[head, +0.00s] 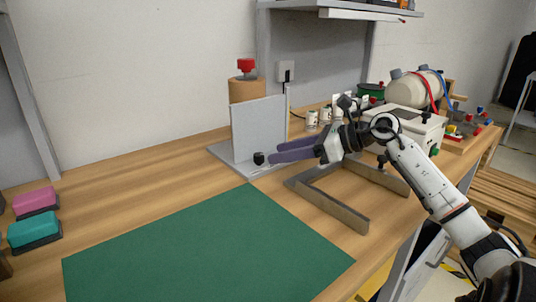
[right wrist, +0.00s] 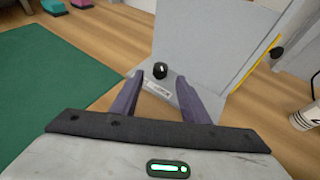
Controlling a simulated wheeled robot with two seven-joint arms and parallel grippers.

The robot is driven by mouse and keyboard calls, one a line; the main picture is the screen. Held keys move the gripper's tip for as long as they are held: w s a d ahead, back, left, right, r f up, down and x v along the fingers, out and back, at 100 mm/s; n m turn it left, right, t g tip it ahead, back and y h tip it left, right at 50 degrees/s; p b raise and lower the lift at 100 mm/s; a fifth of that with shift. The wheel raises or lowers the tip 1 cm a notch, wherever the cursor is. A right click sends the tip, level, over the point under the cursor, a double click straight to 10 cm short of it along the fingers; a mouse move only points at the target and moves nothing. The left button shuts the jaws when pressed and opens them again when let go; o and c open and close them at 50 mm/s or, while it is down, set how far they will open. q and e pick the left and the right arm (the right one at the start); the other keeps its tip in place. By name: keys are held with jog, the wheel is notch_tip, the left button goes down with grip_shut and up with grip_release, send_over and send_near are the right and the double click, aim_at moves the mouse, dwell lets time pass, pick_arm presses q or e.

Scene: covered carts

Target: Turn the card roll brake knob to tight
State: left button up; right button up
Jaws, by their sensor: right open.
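The small black knob (head: 259,158) stands on the grey base of the card roll stand (head: 258,130). In the right wrist view the knob (right wrist: 160,70) shows a small light mark, and a pale label (right wrist: 158,90) lies in front of it; its lettering is too small to read. A brown card roll (head: 247,90) stands behind the upright grey plate, with a red piece on top. My right gripper (head: 273,151) is open, its purple fingers pointing at the knob. The knob appears between and just beyond the fingertips, seemingly untouched. My left gripper is out of view.
A green mat (head: 205,245) covers the front of the bench. A grey angled frame (head: 335,205) lies below my right arm. White cups (head: 312,118) and a beige tank machine (head: 415,90) stand to the right. Pink (head: 35,199) and teal blocks (head: 34,229) sit left.

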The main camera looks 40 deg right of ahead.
aim_at(262, 158)
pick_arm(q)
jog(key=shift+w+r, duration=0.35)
pick_arm(e)
jog(key=shift+x, duration=2.3)
grip_shut()
jog(key=m+h+p, duration=0.2)
jog(key=p, duration=0.1)
jog(key=shift+s+a+r+t, duration=0.1)
jog(key=shift+a+r+t, duration=0.1)
jog(key=shift+a+t, duration=0.1)
jog(key=h+p, duration=0.1)
jog(key=m+h+p, duration=0.1)
jog(key=p, duration=0.1)
jog(key=shift+a+m, duration=0.25)
jog(key=shift+m, duration=0.05)
jog(key=shift+f+m+h+p, duration=0.15)
jog(key=shift+m+h+p, duration=0.25)
jog(key=shift+p, duration=0.45)
jog(key=shift+a, duration=0.1)
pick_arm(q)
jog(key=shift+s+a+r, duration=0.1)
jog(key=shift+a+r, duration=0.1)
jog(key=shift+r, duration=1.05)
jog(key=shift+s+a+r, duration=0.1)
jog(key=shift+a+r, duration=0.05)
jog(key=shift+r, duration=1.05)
pick_arm(e)
jog(key=shift+f, duration=0.15)
